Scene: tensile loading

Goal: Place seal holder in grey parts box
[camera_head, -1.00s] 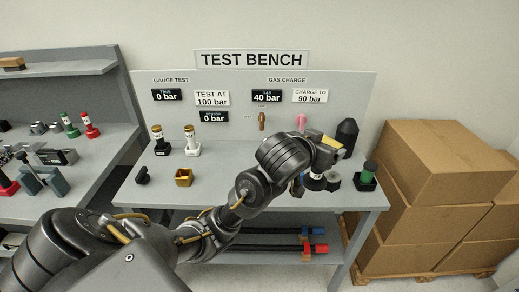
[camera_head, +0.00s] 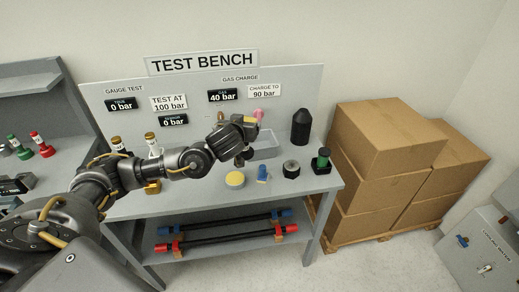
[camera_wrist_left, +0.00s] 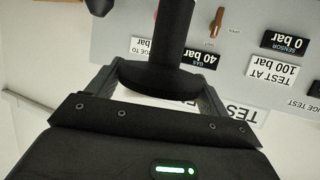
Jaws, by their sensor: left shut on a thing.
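My left gripper (camera_head: 240,150) is above the test bench, at the near left edge of the grey parts box (camera_head: 268,153). It is shut on a dark part that I take to be the seal holder (camera_head: 241,160), whose lower end shows beneath the fingers. In the left wrist view the seal holder (camera_wrist_left: 165,45) is a black cylinder with a wider round flange, between the fingers of my gripper (camera_wrist_left: 160,88). The gripper and arm hide part of the box. Whether the seal holder touches the box I cannot tell. My right gripper is not in view.
On the bench stand a yellow-topped disc (camera_head: 235,179), a blue part (camera_head: 262,173), a black ring-shaped part (camera_head: 291,168), a green-topped part (camera_head: 322,161) and a tall black cylinder (camera_head: 301,127). Cardboard boxes (camera_head: 380,150) stand right.

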